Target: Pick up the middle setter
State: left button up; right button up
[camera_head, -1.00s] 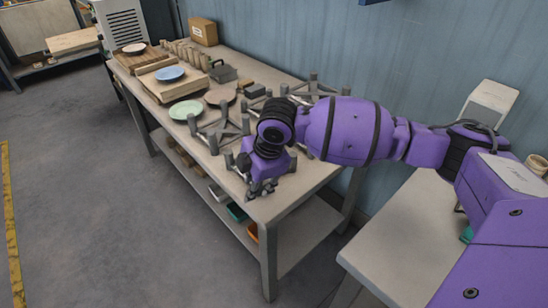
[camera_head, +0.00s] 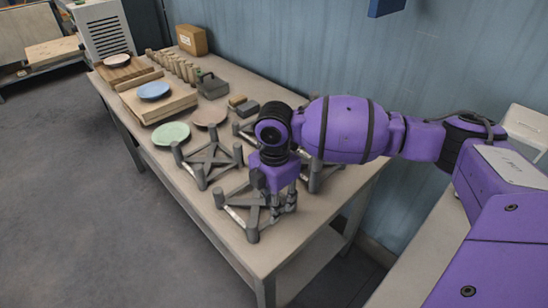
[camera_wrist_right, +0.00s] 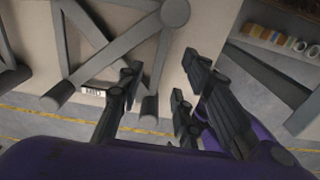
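Several grey setters, low frames of crossed bars with short corner posts, stand on the table. One setter (camera_head: 239,207) is at the near end, one (camera_head: 205,160) lies beyond it to the left, and another (camera_head: 322,176) is partly behind my right arm. My right gripper (camera_head: 281,203) is over the right side of the near-end setter and hides part of it. In the right wrist view, the gripper's fingers (camera_wrist_right: 158,104) are spread apart, with a setter (camera_wrist_right: 112,47) and its posts just beyond them. Contact cannot be told. My left gripper is not in view.
The table (camera_head: 180,185) also holds a green plate (camera_head: 171,133), a pink plate (camera_head: 209,116), a blue plate (camera_head: 153,91) on a wooden board, a grey caddy (camera_head: 212,86) and a cardboard box (camera_head: 192,40). A wall runs along the table's back side.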

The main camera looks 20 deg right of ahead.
aim_at(255, 200)
jog(key=shift+s+a+f, duration=0.15)
jog(key=shift+s+f, duration=0.05)
jog(key=shift+f, duration=0.45)
jog(key=f, duration=0.4)
jog(key=shift+w+a+f, duration=0.1)
jog(key=shift+w+f, duration=0.1)
jog(key=shift+f, duration=0.05)
grip_shut()
jog(key=shift+r, duration=0.1)
